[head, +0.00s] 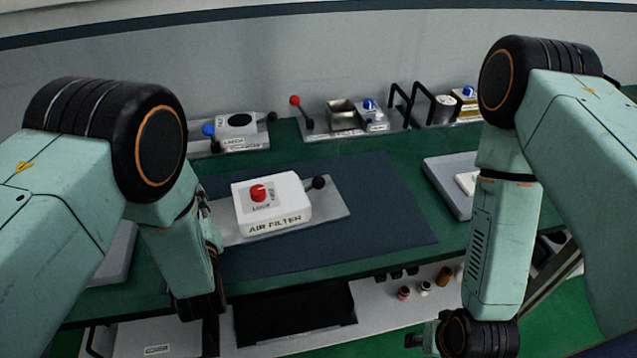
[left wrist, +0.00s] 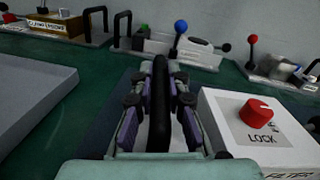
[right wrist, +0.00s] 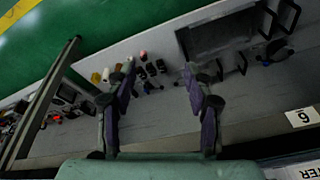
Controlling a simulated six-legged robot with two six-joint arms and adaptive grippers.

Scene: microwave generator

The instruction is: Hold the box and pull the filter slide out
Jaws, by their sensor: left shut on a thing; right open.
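The white air filter box (head: 272,205) stands on a grey plate (head: 330,208) on the dark mat. A red knob (head: 258,193) with a LOCK label is on its top. A rod with a black ball (head: 318,183) sticks out at its right side. The box also shows at the right of the left wrist view (left wrist: 220,125). My left gripper (left wrist: 160,95) is shut on a black upright handle (left wrist: 160,80) beside the box. In the head view my left wrist hides most of this grip. My right gripper (right wrist: 160,80) is open and empty, low in front of the bench. I cannot make out the filter slide itself.
Other lever fixtures (head: 238,124) and black handles (head: 422,100) stand along the back of the green bench. A grey tray (head: 450,180) lies at the right. Small bottles (head: 425,288) stand on the lower shelf. The mat right of the box is clear.

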